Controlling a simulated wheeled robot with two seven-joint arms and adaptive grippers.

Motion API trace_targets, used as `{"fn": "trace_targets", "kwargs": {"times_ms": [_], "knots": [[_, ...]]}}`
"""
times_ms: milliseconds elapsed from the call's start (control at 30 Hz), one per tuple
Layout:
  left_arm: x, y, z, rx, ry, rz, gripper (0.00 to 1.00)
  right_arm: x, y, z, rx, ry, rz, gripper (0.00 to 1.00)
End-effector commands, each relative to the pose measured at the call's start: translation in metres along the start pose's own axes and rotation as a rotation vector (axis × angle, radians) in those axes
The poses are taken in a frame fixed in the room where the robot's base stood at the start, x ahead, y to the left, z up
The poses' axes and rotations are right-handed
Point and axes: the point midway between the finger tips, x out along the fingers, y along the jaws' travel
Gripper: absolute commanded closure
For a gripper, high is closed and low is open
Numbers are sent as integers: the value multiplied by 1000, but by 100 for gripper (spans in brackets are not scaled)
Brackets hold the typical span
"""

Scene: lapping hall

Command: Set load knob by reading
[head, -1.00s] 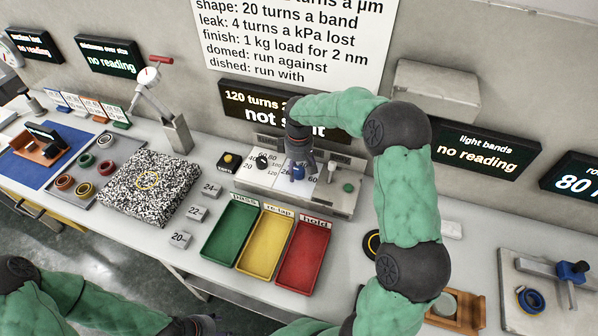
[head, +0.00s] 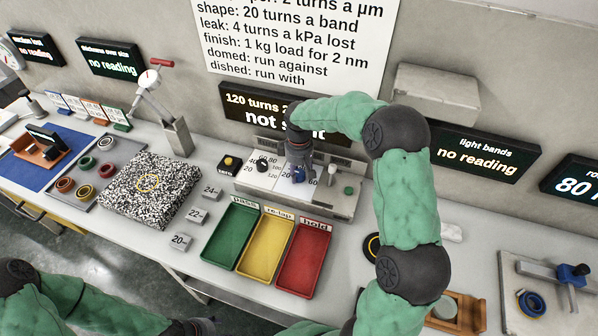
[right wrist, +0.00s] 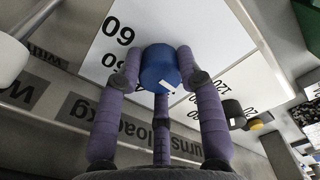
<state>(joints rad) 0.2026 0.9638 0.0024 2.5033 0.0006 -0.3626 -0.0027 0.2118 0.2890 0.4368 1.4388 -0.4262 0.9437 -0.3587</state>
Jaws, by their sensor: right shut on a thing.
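The blue load knob (head: 298,178) sits on a white dial plate of the grey control panel (head: 325,203). My right gripper (head: 299,170) comes down from above and is shut on it. In the right wrist view the blue knob (right wrist: 160,68), with a white mark on its side, stands between the purple fingers of my right gripper (right wrist: 160,75); the numeral 60 shows beside it. A black knob (head: 262,162) with its own scale is to its left. My left gripper (head: 200,326) shows only in part at the bottom edge; its fingers cannot be made out.
A wall display (head: 245,103) reads "120 turns" and "not", partly hidden by my right arm. The light bands display (head: 475,150) has no reading. A wall sign (head: 290,40) lists rules, including "finish: 1 kg load for 2 nm". Green, yellow and red trays (head: 302,262) stand in front.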

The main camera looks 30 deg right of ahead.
Motion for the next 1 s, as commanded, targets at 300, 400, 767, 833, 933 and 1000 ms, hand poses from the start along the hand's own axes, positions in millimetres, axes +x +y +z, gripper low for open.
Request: {"fn": "trace_targets", "kwargs": {"times_ms": [300, 400, 767, 833, 933, 1000], "knots": [[-12, 4, 0, 0, 0, 0, 48, 0, 0, 2, 219, -6, -1, 95], [-16, 6, 1, 0, 0, 0, 48, 0, 0, 2, 313, -7, -1, 95], [-25, 9, 1, 0, 0, 0, 48, 1, -1, 2, 656, -7, 0, 95], [-26, 9, 1, 0, 0, 0, 48, 1, -1, 2, 722, -7, 0, 95], [-28, 10, 1, 0, 0, 0, 48, 1, -2, 2, 817, -8, 0, 95], [-28, 10, 1, 0, 0, 0, 48, 1, -2, 2, 883, -8, 0, 95]]}}
